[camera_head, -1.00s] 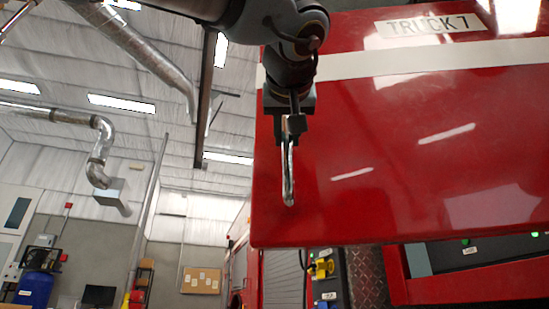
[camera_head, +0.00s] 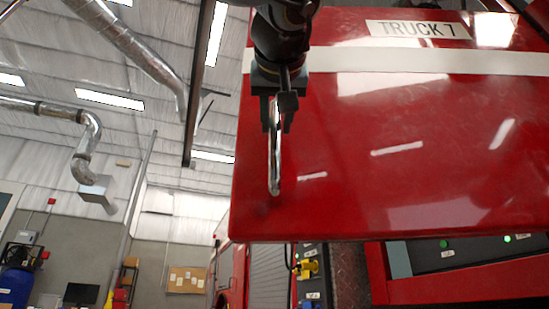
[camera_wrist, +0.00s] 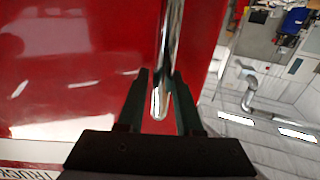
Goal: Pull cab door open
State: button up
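The red cab door (camera_head: 400,190) fills the right of the head view, with a white stripe and a "TRUCK 7" label. It appears to stand out from the truck body, whose side shows below and behind its lower edge. The long chrome door handle (camera_head: 274,165) is near the door's left edge; it also shows in the wrist view (camera_wrist: 172,40). My gripper (camera_head: 276,125) reaches down from above, its fingers on either side of the handle.
Below the door are a dark panel with green lights (camera_head: 470,250), yellow fittings (camera_head: 307,268) and a red sill (camera_head: 460,285). A blue barrel (camera_head: 15,287) and a corkboard (camera_head: 187,280) are far off at left. Open floor space beside the truck is not clearly visible.

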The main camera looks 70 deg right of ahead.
jog(key=o, duration=0.3)
jog(key=shift+w, duration=0.1)
jog(key=v, duration=1)
jog(key=shift+s+a, duration=0.2)
jog(key=shift+a, duration=0.15)
